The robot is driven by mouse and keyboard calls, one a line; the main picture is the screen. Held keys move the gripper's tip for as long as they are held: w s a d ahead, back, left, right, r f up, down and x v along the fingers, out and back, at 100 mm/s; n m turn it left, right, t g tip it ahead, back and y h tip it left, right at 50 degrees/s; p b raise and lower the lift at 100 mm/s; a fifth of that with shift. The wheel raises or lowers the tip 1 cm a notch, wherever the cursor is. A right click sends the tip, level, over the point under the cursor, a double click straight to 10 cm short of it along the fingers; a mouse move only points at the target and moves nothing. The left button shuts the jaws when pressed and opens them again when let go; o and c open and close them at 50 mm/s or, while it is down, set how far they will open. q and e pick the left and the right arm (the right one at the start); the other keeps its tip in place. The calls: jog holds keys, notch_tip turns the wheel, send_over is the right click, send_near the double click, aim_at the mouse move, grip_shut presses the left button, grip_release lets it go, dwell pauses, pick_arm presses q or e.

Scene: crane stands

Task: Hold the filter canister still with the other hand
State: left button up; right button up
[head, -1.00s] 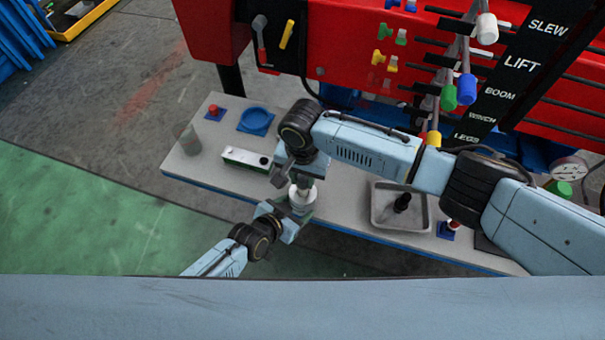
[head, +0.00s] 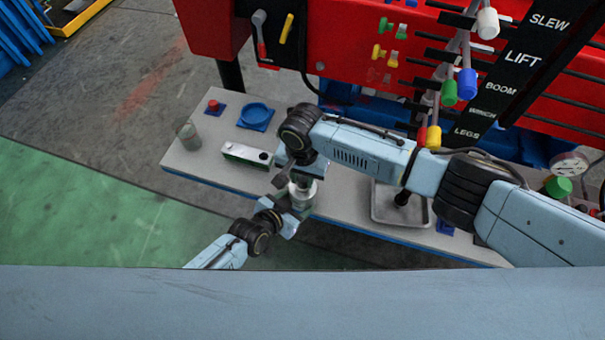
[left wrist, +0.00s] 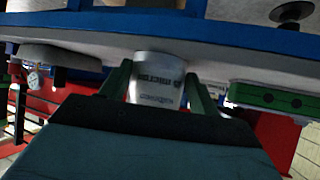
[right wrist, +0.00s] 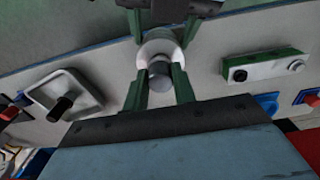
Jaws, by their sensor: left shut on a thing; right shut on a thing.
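The filter canister (head: 302,197) is a pale cylinder with lettering on its side, standing near the front edge of the bench. My left gripper (head: 290,207) is shut around its body from the front. In the left wrist view the canister (left wrist: 158,82) sits between the green fingers. My right gripper (head: 303,178) is above it, pointing down. In the right wrist view it is shut on a grey cylindrical piece (right wrist: 159,76) at the canister's white ringed top (right wrist: 160,45). Whether that piece is separate from the canister is unclear.
A grey tray (head: 380,214) with a dark upright object is right of the canister. A green-and-white box (head: 247,156), a blue dish (head: 256,115), a red button (head: 213,105) and a grey-green cylinder (head: 189,136) stand left. A red panel with levers rises behind the bench.

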jog(key=shift+f, duration=0.85)
jog(key=o, duration=1.1)
jog(key=shift+r, duration=2.5)
notch_tip(320, 180, up, 12)
jog(key=shift+r, duration=0.1)
